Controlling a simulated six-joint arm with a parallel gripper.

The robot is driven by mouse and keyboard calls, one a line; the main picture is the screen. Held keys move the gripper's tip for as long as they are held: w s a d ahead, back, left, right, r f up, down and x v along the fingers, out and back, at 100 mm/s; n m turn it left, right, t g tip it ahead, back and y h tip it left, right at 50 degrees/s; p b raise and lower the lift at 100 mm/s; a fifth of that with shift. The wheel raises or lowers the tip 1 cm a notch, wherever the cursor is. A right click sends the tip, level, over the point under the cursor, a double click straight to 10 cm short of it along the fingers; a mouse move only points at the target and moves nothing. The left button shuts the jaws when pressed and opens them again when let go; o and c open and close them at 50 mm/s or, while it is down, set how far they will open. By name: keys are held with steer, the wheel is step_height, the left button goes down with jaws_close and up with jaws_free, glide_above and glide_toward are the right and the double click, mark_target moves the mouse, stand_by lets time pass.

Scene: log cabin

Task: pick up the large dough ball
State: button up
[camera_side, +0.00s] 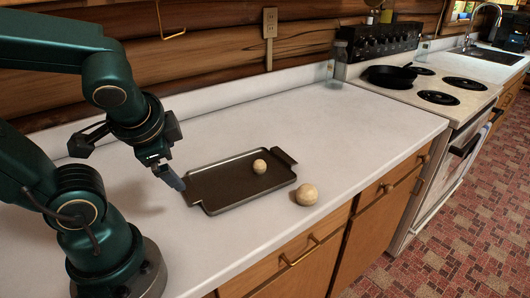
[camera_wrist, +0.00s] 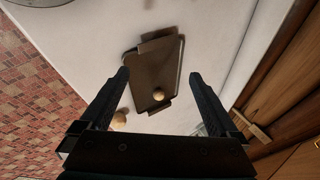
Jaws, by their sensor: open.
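The large dough ball (camera_side: 307,194) is pale and round. It sits on the white counter beside the front edge of the tray, near the counter's front edge. My gripper (camera_side: 172,180) is above the tray's left end, away from the large ball. In the wrist view its two fingers (camera_wrist: 160,77) are spread with nothing between them touching.
A clear bottle (camera_side: 336,64) stands at the back of the counter (camera_side: 380,125) by the stove. A black pan (camera_side: 390,76) is on the stove. The counter right of the large ball is clear.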

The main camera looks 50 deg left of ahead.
steer(key=w+a+r+m+t+y, duration=0.2)
steer(key=w+a+m+y, duration=0.45)
steer(key=a+m, duration=0.2)
steer(key=w+d+m+t, duration=0.4)
steer(key=w+m+t, duration=0.1)
steer(key=w+m, duration=0.4)
steer(key=w+d+f+m+t+h, duration=0.3)
steer(key=w+d+f+m+h, duration=0.3)
steer(key=d+m, duration=0.25)
steer(key=m+h, duration=0.3)
glide_toward(314, 189)
steer(key=w+a+r, duration=0.1)
steer(key=w+r, duration=0.1)
steer(key=r, duration=0.1)
steer(key=shift+w+a, duration=0.2)
steer(key=shift+a, duration=0.15)
steer(key=f, duration=0.1)
steer(key=f+m, duration=0.1)
steer(key=s+d+f, duration=0.1)
steer(key=shift+d+m+g, duration=0.1)
steer(key=shift+m+g, duration=0.2)
steer(key=shift+x, duration=2.45)
